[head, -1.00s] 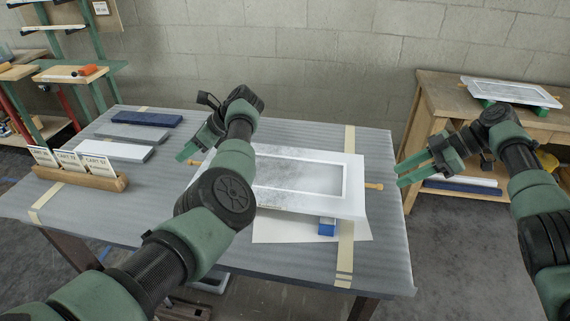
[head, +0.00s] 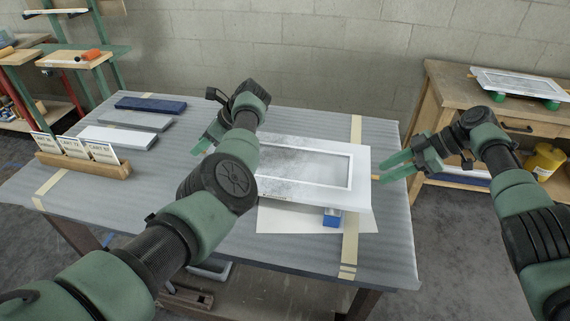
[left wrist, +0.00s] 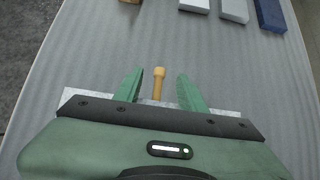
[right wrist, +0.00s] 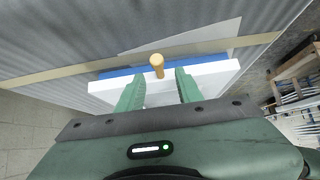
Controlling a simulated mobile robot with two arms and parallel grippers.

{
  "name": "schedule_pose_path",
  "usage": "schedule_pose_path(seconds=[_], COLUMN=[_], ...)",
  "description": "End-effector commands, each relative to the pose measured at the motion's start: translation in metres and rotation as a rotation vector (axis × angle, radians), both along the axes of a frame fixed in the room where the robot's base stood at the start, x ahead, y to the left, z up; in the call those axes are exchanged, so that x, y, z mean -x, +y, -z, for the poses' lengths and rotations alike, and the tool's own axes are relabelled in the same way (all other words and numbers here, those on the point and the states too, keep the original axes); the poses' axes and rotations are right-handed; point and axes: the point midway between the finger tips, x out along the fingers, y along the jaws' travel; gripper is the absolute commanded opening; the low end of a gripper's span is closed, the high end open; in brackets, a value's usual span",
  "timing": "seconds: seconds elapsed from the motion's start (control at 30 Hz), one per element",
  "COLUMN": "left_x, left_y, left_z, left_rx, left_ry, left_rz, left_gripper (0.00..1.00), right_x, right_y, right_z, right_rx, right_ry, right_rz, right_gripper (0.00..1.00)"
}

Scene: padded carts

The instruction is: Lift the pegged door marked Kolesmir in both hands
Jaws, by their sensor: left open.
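A white framed door (head: 362,178) lies flat, raised on a blue block (head: 333,217), on the padded cart. A marking on its front edge is too small to read. A wooden peg sticks out at each end. My left gripper (head: 203,141) is open at the left end; in the left wrist view the left peg (left wrist: 158,84) is between its fingers (left wrist: 158,88), with gaps. My right gripper (head: 385,171) is open at the right end; in the right wrist view the right peg (right wrist: 157,65) stands between its fingers (right wrist: 157,85), apart from both.
The padded cart (head: 300,257) also carries a wooden holder with cards (head: 82,164) and several blue, grey and white slabs at the back left. A second pegged door (head: 515,84) lies on the wooden bench (head: 440,80) at right. A shelf rack stands at far left.

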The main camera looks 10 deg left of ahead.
Motion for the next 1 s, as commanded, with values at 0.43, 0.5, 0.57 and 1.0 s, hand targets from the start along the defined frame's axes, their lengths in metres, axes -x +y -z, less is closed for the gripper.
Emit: schedule_pose_path(seconds=[0.43, 0.5, 0.57, 1.0], left_x=[0.0003, 0.0003, 0.0003, 0.0002], left_y=[0.0132, 0.0131, 0.013, 0.0128], left_z=[0.0132, 0.0132, 0.0132, 0.013], left_rx=[0.0, 0.0, 0.0, 0.0], left_ry=[0.0, 0.001, 0.001, 0.0], left_rz=[0.0, -0.001, -0.001, 0.0], left_gripper=[0.41, 0.41, 0.24, 0.0], right_x=[-0.0001, -0.0001, -0.0001, -0.0002], right_y=[0.0124, 0.0123, 0.0122, 0.0119], right_z=[0.0134, 0.0133, 0.0132, 0.013], right_rx=[0.001, 0.001, 0.001, 0.001], right_ry=[0.0, 0.0, 0.0, 0.0], right_rz=[0.001, 0.001, 0.001, 0.001], right_gripper=[0.36, 0.36, 0.19, 0.0])
